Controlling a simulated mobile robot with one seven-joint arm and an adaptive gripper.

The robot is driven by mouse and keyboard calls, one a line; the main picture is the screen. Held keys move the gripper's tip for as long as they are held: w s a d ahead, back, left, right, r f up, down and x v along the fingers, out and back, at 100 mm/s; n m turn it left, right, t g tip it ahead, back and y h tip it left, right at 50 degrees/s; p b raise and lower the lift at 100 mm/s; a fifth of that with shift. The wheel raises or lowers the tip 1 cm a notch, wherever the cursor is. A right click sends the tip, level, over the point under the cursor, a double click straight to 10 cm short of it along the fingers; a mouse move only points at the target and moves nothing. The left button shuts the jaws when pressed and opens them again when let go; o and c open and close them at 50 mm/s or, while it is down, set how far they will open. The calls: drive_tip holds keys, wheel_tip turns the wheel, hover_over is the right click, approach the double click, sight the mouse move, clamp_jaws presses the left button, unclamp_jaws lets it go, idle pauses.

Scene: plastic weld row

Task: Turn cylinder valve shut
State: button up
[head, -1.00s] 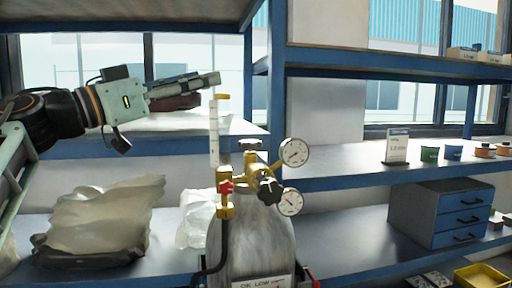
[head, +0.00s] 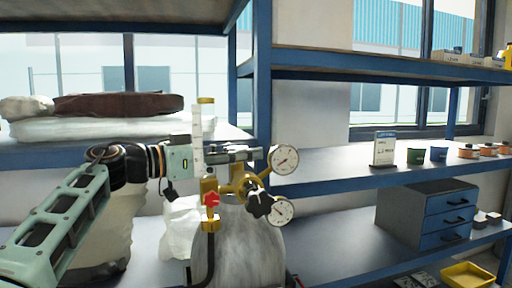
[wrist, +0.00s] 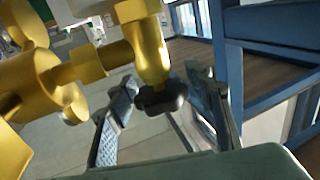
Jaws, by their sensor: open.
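The grey gas cylinder (head: 240,250) stands in the middle of the head view, with brass valve fittings (head: 237,188) on top. My gripper (head: 250,154) reaches in from the left, level, at the top of these fittings. In the wrist view a dark valve knob (wrist: 162,97) on a brass stem (wrist: 150,55) lies between the two open fingers of my gripper (wrist: 163,105). I cannot tell whether either finger touches it. In the head view my gripper hides this top knob. A black star-shaped knob (head: 260,203) is on the regulator front, and a red knob (head: 211,199) is to its left.
Two round gauges, upper (head: 284,160) and lower (head: 281,211), sit right of the fittings. A clear flow tube (head: 197,125) rises close to my wrist. A blue shelf post (head: 262,85) stands behind. A blue drawer box (head: 420,220) is at right.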

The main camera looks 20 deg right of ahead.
drive_tip(key=x, duration=0.4)
drive_tip(key=shift+p, duration=0.3)
drive_tip(key=shift+a, duration=0.1)
drive_tip(key=c, duration=1.2)
